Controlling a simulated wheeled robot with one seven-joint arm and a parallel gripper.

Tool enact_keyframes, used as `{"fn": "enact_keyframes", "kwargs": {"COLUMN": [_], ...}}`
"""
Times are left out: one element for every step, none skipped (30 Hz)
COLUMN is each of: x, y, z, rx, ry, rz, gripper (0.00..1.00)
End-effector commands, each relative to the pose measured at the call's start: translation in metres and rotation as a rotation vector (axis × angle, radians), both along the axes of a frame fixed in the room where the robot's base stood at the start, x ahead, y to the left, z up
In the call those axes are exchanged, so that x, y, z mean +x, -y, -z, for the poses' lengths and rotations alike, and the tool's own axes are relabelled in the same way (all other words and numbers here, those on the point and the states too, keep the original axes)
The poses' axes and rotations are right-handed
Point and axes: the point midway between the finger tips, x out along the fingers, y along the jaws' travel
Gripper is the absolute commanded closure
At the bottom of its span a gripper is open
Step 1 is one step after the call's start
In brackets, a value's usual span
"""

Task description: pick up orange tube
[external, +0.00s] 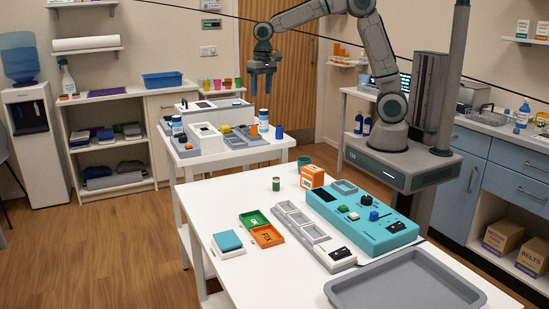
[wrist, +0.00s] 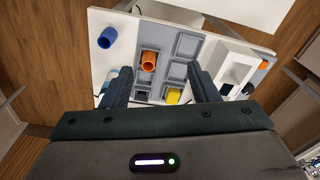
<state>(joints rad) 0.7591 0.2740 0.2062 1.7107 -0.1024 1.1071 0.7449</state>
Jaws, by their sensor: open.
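The orange tube (wrist: 149,61) stands in a compartment of a grey tray (wrist: 168,57) in the wrist view, its open top facing the camera. In the external view it shows small on the back white table (external: 254,130). My gripper (external: 263,88) hangs above that table, pointing down, with nothing between its fingers. In the wrist view my gripper (wrist: 160,84) is open. The tube lies beyond the fingertips, left of the middle between them, and does not touch them.
A blue tube (wrist: 107,37) stands on the table beside the tray. A yellow object (wrist: 173,96) sits in another compartment. A bottle (external: 263,120) stands close to the tray in the external view. A white holder (external: 205,138) is left of the tray.

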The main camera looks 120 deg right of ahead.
Motion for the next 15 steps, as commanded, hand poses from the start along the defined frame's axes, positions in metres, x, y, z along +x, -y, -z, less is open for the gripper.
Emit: {"fn": "enact_keyframes", "kwargs": {"x": [0.000, 0.000, -0.001, -0.002, -0.002, -0.004, -0.004, -0.005, -0.006, -0.006, -0.007, -0.007, -0.007, -0.007, -0.007], "y": [0.023, 0.034, 0.048, 0.057, 0.064, 0.073, 0.078, 0.083, 0.087, 0.089, 0.091, 0.092, 0.092, 0.093, 0.092], "z": [0.013, 0.018, 0.024, 0.028, 0.032, 0.036, 0.039, 0.041, 0.043, 0.044, 0.047, 0.050, 0.053, 0.057, 0.065], "rx": [0.018, 0.025, 0.034, 0.040, 0.045, 0.052, 0.055, 0.059, 0.061, 0.064, 0.066, 0.066, 0.067, 0.067, 0.069], "ry": [-0.007, -0.009, -0.011, -0.014, -0.015, -0.016, -0.018, -0.018, -0.018, -0.019, -0.020, -0.021, -0.023, -0.021, -0.023], "rz": [0.071, 0.109, 0.154, 0.184, 0.211, 0.240, 0.259, 0.275, 0.290, 0.299, 0.305, 0.310, 0.311, 0.312, 0.311], "gripper": [0.45, 0.45, 0.45, 0.45, 0.45, 0.45, 0.45, 0.45, 0.45, 0.45, 0.45, 0.45, 0.45, 0.45, 0.45]}}
